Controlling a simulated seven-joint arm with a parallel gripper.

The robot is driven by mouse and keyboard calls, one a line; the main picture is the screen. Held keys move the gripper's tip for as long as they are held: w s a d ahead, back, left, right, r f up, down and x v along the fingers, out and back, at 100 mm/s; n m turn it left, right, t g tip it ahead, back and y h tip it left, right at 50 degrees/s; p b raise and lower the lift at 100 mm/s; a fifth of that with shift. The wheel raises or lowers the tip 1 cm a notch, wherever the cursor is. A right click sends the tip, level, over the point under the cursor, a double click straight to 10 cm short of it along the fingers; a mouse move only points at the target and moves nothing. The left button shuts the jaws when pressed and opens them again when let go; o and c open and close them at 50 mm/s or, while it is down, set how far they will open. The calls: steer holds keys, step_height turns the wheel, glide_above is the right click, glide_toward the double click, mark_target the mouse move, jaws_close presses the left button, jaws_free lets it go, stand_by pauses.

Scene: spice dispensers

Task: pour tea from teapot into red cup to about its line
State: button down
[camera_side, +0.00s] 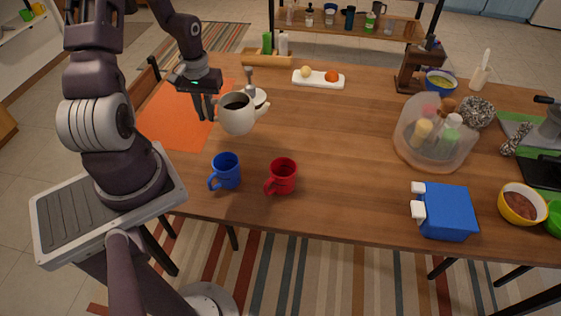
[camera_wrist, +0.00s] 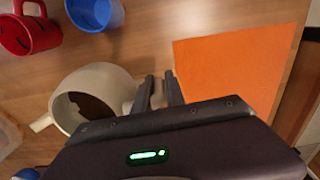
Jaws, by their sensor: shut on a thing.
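The cream teapot (camera_side: 237,115) with dark tea inside is left of centre in the side view, looking roughly upright. It also shows in the wrist view (camera_wrist: 112,78), with its spout at lower left. My gripper (camera_side: 205,112) is beside the teapot, opposite the spout. Its fingers (camera_wrist: 160,92) are shut on the teapot's handle. I cannot tell how far the teapot is above the table. The red cup (camera_side: 282,178) stands upright near the front edge, apart from the teapot. It also shows at upper left in the wrist view (camera_wrist: 28,36).
A blue cup (camera_side: 228,173) stands just left of the red cup. An orange mat (camera_side: 165,118) lies under my arm. A clear bowl of bottles (camera_side: 405,140) and a blue box (camera_side: 447,212) stand right. The table centre is clear.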

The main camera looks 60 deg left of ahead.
mark_target(236, 113)
steer(key=s+d+m, duration=0.1)
steer(key=s+m, duration=0.2)
steer(key=s, duration=0.3)
steer(key=shift+d, duration=0.4)
steer(key=shift+s+r, duration=0.1)
steer(key=shift+w+d+r+g+y, duration=0.25)
steer(key=shift+d+r+g+y, duration=0.15)
steer(key=shift+r, duration=0.3)
steer(key=shift+w+d+r+g+y, duration=0.2)
steer(key=shift+d+r+g+y, duration=0.1)
steer(key=shift+r+y, duration=0.3)
steer(key=shift+w+d+r+g+y, duration=0.3)
steer(key=shift+d+r+y, duration=0.1)
steer(key=shift+r, duration=0.35)
steer(key=shift+w+d+r+y, duration=0.15)
steer(key=shift+d+r+y, duration=0.05)
steer(key=shift+r+y, duration=0.1)
steer(key=shift+w+d+r+g+y, duration=0.3)
steer(key=shift+d+g+y, duration=0.1)
steer(key=shift+d, duration=0.05)
steer(key=shift+w+d+r, duration=0.1)
steer(key=shift+w+d, duration=0.05)
steer(key=shift+d, duration=0.1)
steer(key=shift+w+d+r+g+y+p, duration=0.2)
steer(key=shift+w+d+r+g+y, duration=0.15)
steer(key=shift+d+y, duration=0.15)
steer(key=shift+w+d+r+g+y+p, duration=0.2)
steer(key=shift+w+d+g+y, duration=0.1)
steer(key=shift+d+y, duration=0.15)
stand_by(1.6)
